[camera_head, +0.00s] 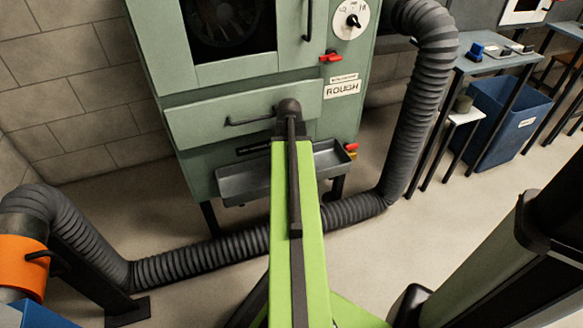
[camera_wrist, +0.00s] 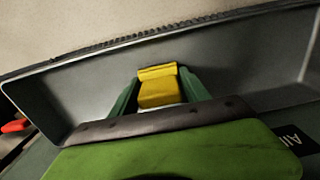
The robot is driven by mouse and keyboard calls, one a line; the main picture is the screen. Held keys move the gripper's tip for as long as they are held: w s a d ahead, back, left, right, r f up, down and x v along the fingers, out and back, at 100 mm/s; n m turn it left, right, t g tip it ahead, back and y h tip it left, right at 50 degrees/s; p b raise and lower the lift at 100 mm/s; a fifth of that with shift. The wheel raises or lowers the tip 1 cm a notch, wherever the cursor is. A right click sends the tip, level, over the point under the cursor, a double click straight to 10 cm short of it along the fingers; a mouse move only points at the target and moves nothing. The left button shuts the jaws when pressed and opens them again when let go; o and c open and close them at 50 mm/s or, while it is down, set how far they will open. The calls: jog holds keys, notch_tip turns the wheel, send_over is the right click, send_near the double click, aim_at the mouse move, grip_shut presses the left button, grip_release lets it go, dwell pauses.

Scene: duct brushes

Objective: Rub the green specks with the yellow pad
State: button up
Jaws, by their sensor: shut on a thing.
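In the wrist view my gripper (camera_wrist: 157,82) has green fingers on both sides of the yellow pad (camera_wrist: 160,94) and is shut on it. The pad has a ridge across its far end. It is in front of the inside of a long grey tray (camera_wrist: 255,66); I cannot tell whether it touches the tray. In the head view the tray (camera_head: 240,186) hangs low on the front of a green cabinet (camera_head: 225,112). My green arm reaches over the tray and hides its middle and my gripper. I cannot make out any green specks in either view.
A ribbed black duct (camera_head: 420,95) runs down the cabinet's right side and along the floor to an orange collar (camera_head: 22,262) at left. Red and yellow handles (camera_head: 351,151) sit by the tray's right end. A blue bin (camera_head: 510,110) and tables stand at right.

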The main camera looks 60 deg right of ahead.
jog(key=shift+s+d+f, duration=0.15)
jog(key=shift+s+d, duration=0.1)
jog(key=shift+d, duration=0.3)
jog(key=shift+s+d+f, duration=0.1)
jog(key=shift+s+d, duration=0.1)
jog(key=shift+d, duration=0.3)
jog(key=shift+c, duration=0.6)
jog(key=shift+s+d, duration=0.4)
jog(key=shift+r, duration=0.1)
notch_tip(320, 180, up, 6)
jog(key=p, duration=0.5)
jog(key=shift+p, duration=0.35)
notch_tip(320, 180, up, 3)
jog(key=p, duration=0.3)
